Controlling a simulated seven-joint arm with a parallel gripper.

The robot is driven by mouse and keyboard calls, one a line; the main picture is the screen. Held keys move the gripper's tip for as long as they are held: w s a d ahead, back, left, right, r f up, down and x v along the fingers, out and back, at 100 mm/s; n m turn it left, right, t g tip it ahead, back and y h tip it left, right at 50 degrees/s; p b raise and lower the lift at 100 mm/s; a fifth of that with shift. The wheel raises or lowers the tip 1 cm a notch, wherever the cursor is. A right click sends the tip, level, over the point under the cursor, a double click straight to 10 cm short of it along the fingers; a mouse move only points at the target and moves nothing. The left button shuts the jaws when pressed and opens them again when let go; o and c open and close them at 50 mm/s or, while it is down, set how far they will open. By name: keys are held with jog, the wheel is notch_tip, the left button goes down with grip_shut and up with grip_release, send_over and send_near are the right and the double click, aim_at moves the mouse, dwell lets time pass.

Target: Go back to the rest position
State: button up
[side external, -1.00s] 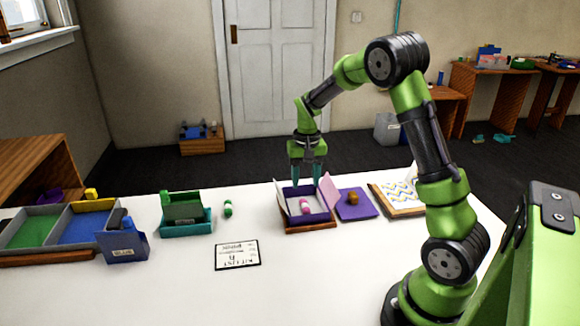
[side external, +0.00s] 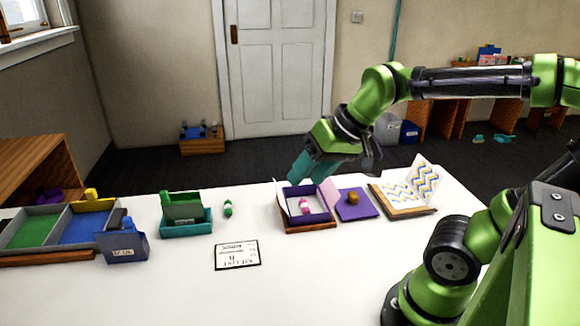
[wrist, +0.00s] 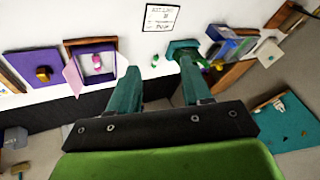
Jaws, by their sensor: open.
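My gripper (side external: 308,168) is open and empty. It is tilted, above and behind the purple-lined box (side external: 293,220) on the white table. Its two teal fingers (wrist: 158,78) stand apart in the wrist view with nothing between them. A pink-and-white bead jar (side external: 305,207) lies in the box, clear of my fingers. The box (wrist: 111,47) and the pink jar (wrist: 97,61) also show in the wrist view, left of the fingers.
A purple mat (side external: 345,212) with a brown piece and a patterned open case (side external: 400,211) lie right of the box. Left are a kit list card (side external: 237,255), a green jar (side external: 228,208), a teal tray (side external: 200,227) and a divided tray (side external: 75,208).

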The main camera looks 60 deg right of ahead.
jog(key=s+a, duration=0.1)
jog(key=s+a+t, duration=0.1)
jog(key=s, duration=0.1)
jog(key=shift+f+n, duration=0.15)
jog(key=shift+n, duration=0.25)
